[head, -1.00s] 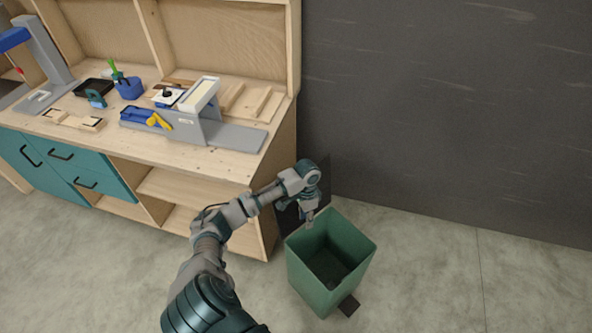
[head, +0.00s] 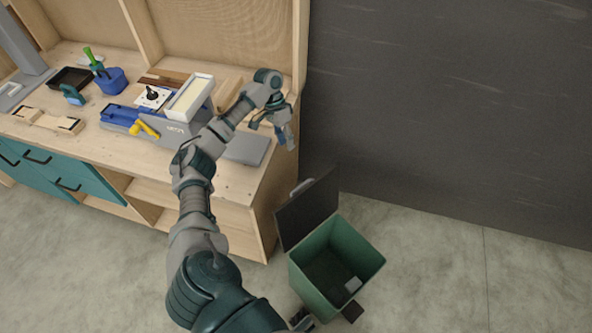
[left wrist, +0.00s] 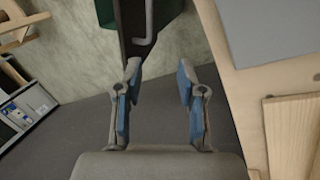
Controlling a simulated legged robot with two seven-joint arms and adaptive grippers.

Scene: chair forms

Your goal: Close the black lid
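The black lid (head: 308,212) stands steeply open at the left rim of the green bin (head: 318,292). A grey handle (head: 301,187) is on its upper edge. My left gripper (head: 283,137) is above the lid, over the right end of the bench, apart from the lid. In the left wrist view, my left gripper (left wrist: 160,80) is open and empty, its blue-padded fingers spread. The dark lid (left wrist: 132,28) and its handle (left wrist: 149,22) show beyond the fingertips. A small dark part at the bottom of the head view looks like my right gripper; its opening cannot be told.
The wooden bench (head: 232,180) with tools stands left of the bin. A dark wall (head: 450,110) rises behind. A black pedal (head: 352,311) is at the bin's foot. Floor right of the bin is clear.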

